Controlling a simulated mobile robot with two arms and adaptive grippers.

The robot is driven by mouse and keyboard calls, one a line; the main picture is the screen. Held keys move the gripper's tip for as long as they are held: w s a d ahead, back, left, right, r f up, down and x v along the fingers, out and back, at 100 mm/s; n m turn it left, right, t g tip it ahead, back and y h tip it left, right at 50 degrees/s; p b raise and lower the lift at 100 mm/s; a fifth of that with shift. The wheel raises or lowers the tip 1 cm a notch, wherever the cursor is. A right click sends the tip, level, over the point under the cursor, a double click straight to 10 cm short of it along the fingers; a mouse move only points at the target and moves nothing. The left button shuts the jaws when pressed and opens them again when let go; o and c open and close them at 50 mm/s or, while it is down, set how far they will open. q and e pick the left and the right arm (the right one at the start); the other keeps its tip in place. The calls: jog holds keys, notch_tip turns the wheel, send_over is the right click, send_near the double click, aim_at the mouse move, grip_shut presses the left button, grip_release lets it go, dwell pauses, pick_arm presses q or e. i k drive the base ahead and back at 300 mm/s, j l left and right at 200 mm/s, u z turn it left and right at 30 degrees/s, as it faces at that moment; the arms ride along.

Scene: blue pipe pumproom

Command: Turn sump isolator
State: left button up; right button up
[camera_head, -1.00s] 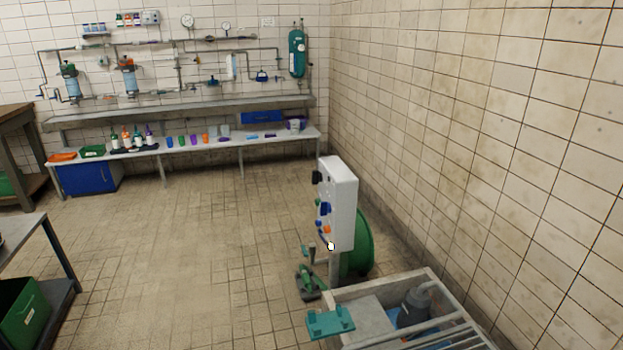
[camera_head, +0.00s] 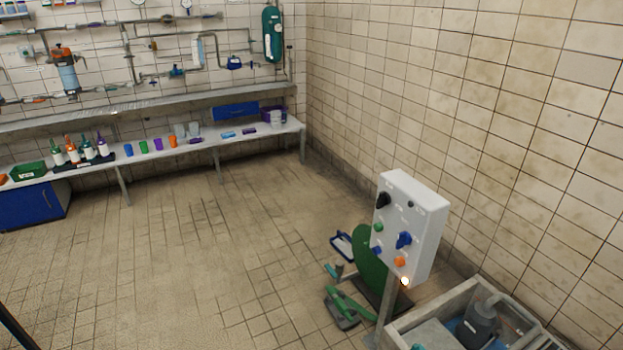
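A white control box (camera_head: 424,222) stands on a post at the right, above a sump pit (camera_head: 452,297). Its front face points left and partly toward me. It carries a black rotary knob (camera_head: 383,200) at the upper left, a blue rotary handle (camera_head: 404,240), a green button (camera_head: 378,227), an orange button (camera_head: 400,261) and a small lit white lamp (camera_head: 405,281) at the bottom. Labels are too small to read, so I cannot tell which control is the sump isolator. Neither of my grippers is in view.
A green disc-shaped object (camera_head: 369,257) and green tools (camera_head: 343,306) are on the floor left of the box's post. The pit holds a grey pump (camera_head: 478,325). A long bench (camera_head: 205,143) with bottles and cups runs along the back wall. The tiled floor at centre left is clear.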

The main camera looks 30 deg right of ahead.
aim_at(384, 197)
jog(key=i+z, duration=0.25)
jog(key=i, duration=0.25)
jog(key=i+j+z, duration=0.25)
jog(key=i, duration=0.25)
jog(key=i+j+z, duration=0.2)
jog(key=i, duration=0.3)
jog(key=j, duration=0.05)
